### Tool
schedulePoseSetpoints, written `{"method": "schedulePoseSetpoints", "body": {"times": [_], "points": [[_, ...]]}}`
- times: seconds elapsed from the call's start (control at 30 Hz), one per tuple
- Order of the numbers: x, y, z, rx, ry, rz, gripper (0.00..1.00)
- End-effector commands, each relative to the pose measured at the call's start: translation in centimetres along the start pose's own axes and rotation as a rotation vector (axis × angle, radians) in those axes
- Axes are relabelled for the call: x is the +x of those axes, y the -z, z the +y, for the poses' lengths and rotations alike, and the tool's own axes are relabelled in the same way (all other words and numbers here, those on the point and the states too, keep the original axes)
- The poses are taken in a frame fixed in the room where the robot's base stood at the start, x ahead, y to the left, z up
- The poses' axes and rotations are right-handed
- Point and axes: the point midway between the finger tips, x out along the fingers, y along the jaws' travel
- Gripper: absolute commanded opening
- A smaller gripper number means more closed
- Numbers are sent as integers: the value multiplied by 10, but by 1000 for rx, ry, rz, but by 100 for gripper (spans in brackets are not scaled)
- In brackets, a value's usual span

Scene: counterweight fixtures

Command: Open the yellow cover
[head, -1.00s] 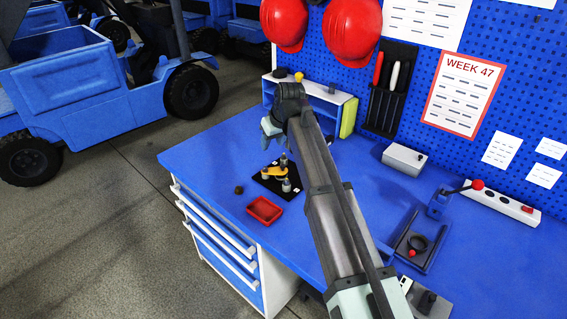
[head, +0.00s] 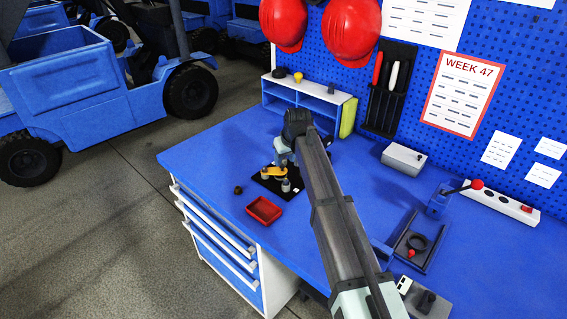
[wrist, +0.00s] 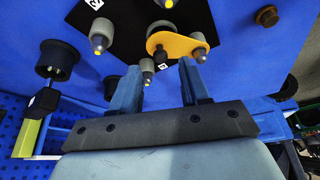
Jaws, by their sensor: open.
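The yellow cover (head: 268,171) lies on the black fixture plate (head: 262,182) on the blue bench. In the wrist view the cover (wrist: 172,42) is a flat rounded piece with a grey, dark-tipped post (wrist: 199,46) at its right end. Other posts stand around it, one of them (wrist: 102,32) to the left. My gripper (wrist: 158,84) is open and empty, its two fingers pointing towards the plate near the cover. In the head view my gripper (head: 284,158) is close above the plate and partly covers it. I cannot tell whether a finger touches anything.
A red tray (head: 264,210) and a small dark knob (head: 238,190) lie near the fixture. A shelf (head: 305,103) stands behind it. A grey box (head: 404,159) and a lever device (head: 440,203) are to the right. The bench's left corner is free.

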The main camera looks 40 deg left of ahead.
Motion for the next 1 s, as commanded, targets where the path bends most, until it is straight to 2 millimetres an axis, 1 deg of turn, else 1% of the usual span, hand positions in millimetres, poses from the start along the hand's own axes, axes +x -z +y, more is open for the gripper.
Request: {"method": "schedulePoseSetpoints", "body": {"times": [0.03, 0.1, 0.3, 0.67, 1.0], "points": [[8, 0, 0, 0, 0, -1, 46], [16, 0, 0, 0, 1, -2, 46], [30, 0, 0, 0, 0, 0, 46], [32, 0, 0, 0, 0, 0, 46], [32, 0, 0, 0, 0, 0, 13]]}}
